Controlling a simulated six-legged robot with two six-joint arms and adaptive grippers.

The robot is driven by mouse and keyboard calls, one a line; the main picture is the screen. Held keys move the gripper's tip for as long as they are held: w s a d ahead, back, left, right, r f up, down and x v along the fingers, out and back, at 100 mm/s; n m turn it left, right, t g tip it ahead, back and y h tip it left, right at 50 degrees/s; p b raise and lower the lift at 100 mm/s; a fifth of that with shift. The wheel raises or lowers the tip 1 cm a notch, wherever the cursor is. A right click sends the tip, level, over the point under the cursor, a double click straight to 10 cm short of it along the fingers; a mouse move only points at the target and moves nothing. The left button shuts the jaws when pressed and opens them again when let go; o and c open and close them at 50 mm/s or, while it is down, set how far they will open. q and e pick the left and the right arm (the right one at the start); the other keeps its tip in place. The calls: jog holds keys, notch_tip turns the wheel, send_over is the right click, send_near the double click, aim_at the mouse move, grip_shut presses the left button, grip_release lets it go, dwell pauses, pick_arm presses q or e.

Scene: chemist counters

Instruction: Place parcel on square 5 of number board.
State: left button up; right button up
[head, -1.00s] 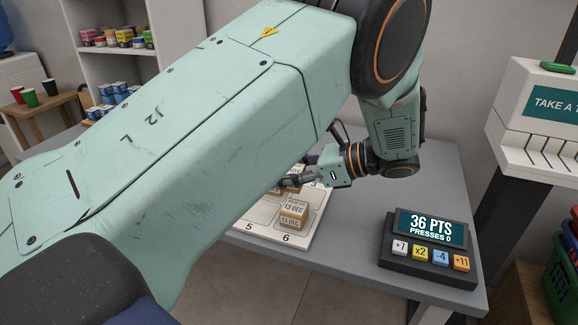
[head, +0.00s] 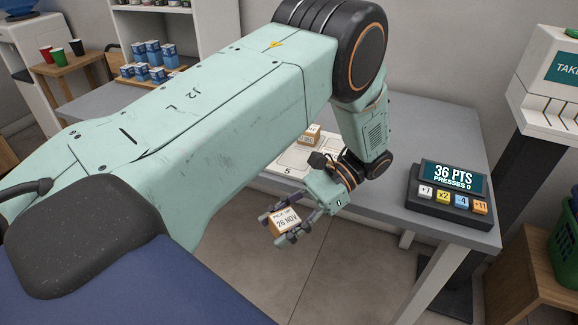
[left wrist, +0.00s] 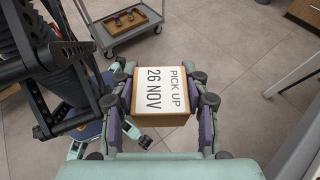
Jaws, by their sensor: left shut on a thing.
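A small cardboard parcel (head: 286,221) with a white label reading "PICK UP 26 NOV" is held between the fingers of my left gripper (head: 281,224), out in front of the counter edge and above the floor. In the left wrist view the parcel (left wrist: 160,92) sits between both fingers, label facing the camera. The number board (head: 273,168) lies on the counter behind my left arm. Its square marked 5 shows near the front; most other squares are hidden by the arm. Another parcel (head: 312,133) stands on the board's far part. My right gripper is not seen.
A button console (head: 448,190) reading "36 PTS" sits on the grey counter (head: 430,125) to the right. A ticket machine (head: 545,90) stands beyond it. The left wrist view shows a grey trolley (left wrist: 128,25) on the floor.

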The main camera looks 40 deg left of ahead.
pick_arm(q)
jog(key=s+d+f+n+t+h, duration=0.1)
jog(key=s+d+f+n+h, duration=0.1)
jog(key=d+n+h, duration=0.95)
jog(key=w+a+n+t+h, duration=0.2)
jog(key=w+n+t+h, duration=0.3)
jog(key=n+t, duration=1.3)
jog(key=w+t, duration=0.1)
jog(key=w, duration=0.1)
jog(key=shift+w+r, duration=0.2)
jog(key=shift+w, duration=0.1)
